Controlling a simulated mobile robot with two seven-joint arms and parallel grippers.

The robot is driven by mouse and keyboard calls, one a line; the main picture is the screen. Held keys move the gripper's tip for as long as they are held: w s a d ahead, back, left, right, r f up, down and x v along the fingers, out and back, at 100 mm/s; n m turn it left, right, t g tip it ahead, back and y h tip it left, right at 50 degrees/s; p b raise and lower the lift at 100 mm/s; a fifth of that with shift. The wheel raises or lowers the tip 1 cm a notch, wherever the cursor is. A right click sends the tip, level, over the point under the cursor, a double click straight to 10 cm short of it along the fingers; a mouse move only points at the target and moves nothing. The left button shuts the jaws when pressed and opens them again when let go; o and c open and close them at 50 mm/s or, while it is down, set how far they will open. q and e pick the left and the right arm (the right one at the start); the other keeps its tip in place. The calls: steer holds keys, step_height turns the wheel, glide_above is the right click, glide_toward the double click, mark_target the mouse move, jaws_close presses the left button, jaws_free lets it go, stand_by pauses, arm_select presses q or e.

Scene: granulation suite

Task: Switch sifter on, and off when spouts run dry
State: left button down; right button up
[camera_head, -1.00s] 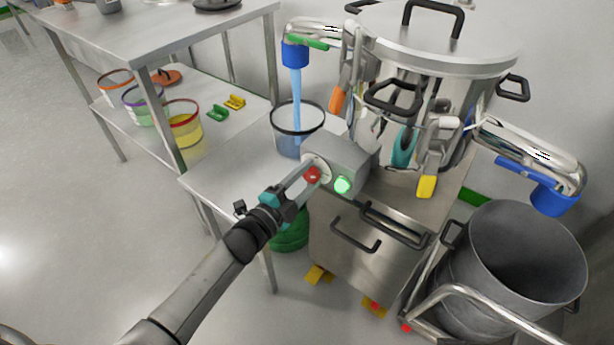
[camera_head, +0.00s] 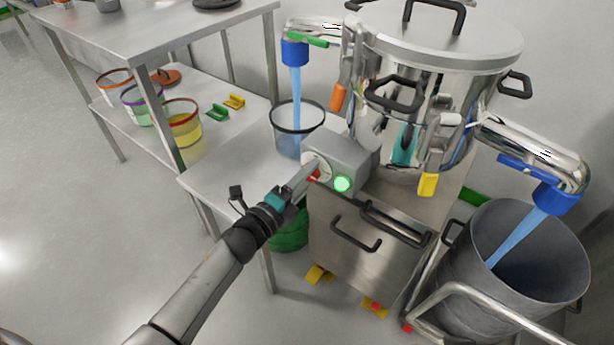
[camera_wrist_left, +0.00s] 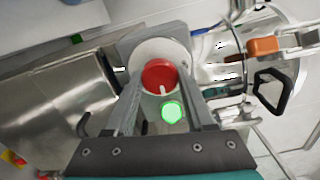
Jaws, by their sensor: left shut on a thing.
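The sifter (camera_head: 435,50) is a lidded steel drum with a spout on each side. Its grey control box (camera_head: 345,160) carries a red rotary switch (camera_head: 314,174) and a lit green lamp (camera_head: 342,184). My left gripper (camera_head: 308,177) is shut on the red switch; the wrist view shows the switch (camera_wrist_left: 160,75) between its fingers (camera_wrist_left: 160,88). A blue stream runs from the left spout (camera_head: 295,52) into a clear bucket (camera_head: 298,125). Another runs from the right spout (camera_head: 553,197) into a grey drum (camera_head: 470,275). My right gripper is not in view.
A steel table (camera_head: 150,35) stands at upper left, with several buckets and yellow and green clamps on its lower shelf. A small steel bench (camera_head: 225,180) holds the clear bucket. Trolley rails (camera_head: 500,298) surround the grey drum. The floor at left is clear.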

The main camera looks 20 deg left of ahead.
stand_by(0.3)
arm_select(q)
steer(key=shift+c, duration=1.3)
jaws_free()
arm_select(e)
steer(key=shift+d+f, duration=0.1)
arm_select(q)
steer(key=p+v, duration=0.3)
steer(key=v, duration=1.2)
steer(key=shift+s+p, duration=0.15)
steer(key=shift+p, duration=0.25)
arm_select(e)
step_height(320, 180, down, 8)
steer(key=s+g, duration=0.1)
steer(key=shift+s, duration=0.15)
